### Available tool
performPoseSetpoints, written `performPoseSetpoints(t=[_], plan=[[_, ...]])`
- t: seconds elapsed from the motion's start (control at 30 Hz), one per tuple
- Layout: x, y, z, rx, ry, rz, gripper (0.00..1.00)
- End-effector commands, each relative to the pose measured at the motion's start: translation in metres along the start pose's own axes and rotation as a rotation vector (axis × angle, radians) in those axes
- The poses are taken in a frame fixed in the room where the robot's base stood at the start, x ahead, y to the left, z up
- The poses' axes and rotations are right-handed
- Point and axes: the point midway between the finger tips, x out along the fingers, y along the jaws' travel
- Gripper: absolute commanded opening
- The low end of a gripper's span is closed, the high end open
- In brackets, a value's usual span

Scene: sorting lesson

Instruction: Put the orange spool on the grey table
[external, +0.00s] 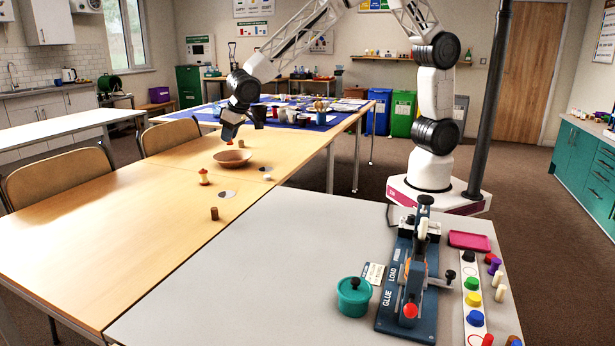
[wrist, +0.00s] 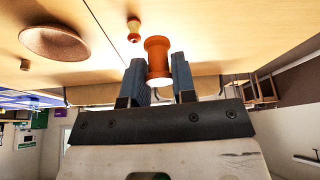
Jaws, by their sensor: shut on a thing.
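The orange spool (wrist: 158,46) is between the two blue fingers of my gripper (wrist: 159,66) in the wrist view, with its far end sticking out past the fingertips. In the external view my gripper (external: 230,132) hangs above the wooden table, just over and behind the brown bowl (external: 232,160). Only a small orange bit of the spool (external: 229,142) shows there under the fingers. The grey table (external: 270,265) is in the foreground, to the right of the wooden table and well apart from my gripper.
A red-and-yellow piece (external: 203,177) and a brown cylinder (external: 214,213) stand on the wooden table. The grey table bears a blue press (external: 408,285), a teal pot (external: 354,297), a pink tray (external: 469,241) and a strip of coloured pegs (external: 473,300). Its left and back area is clear.

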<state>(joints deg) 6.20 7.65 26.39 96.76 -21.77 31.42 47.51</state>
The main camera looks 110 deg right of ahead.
Motion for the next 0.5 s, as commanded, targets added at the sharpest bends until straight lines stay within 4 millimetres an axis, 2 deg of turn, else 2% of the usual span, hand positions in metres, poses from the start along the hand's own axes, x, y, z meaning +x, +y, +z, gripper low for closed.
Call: performPoseSetpoints(t=[0.1,0.5], plan=[[-0.005,-0.030,0.014,0.005,0.000,0.001,0.00],[-0.024,-0.119,0.064,0.039,0.000,0.015,0.00]])
